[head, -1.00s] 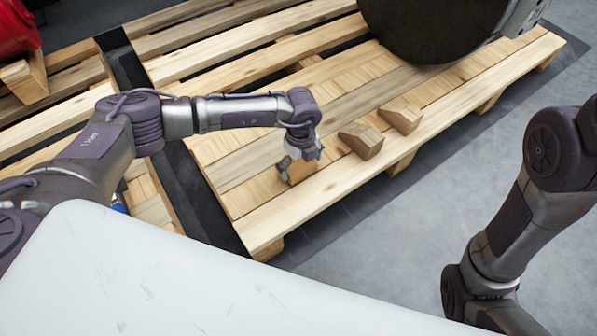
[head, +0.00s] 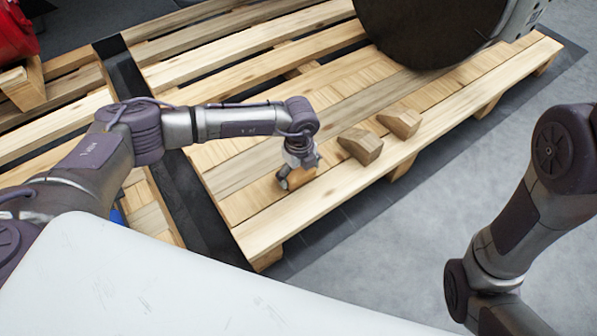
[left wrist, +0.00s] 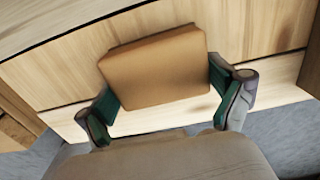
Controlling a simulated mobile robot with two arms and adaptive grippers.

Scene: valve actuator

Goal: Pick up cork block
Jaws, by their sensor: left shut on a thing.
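The cork block (head: 301,178) is a small orange-brown block at the left part of the pallet's near edge. My left gripper (head: 297,177) comes down on it from above and is shut on it, one finger at each side. In the left wrist view the block (left wrist: 157,70) shows a flat tan face between the green finger pads of the left gripper (left wrist: 168,101). Whether its underside touches the boards I cannot tell. My right arm shows at the right of the head view, but its gripper is out of view.
The block is over a wooden pallet (head: 250,205). Two wooden wedges (head: 361,146) (head: 400,121) lie to its right. A large dark round part (head: 430,30) stands behind them. A red object (head: 15,30) is at the far left. Grey floor is free at the front right.

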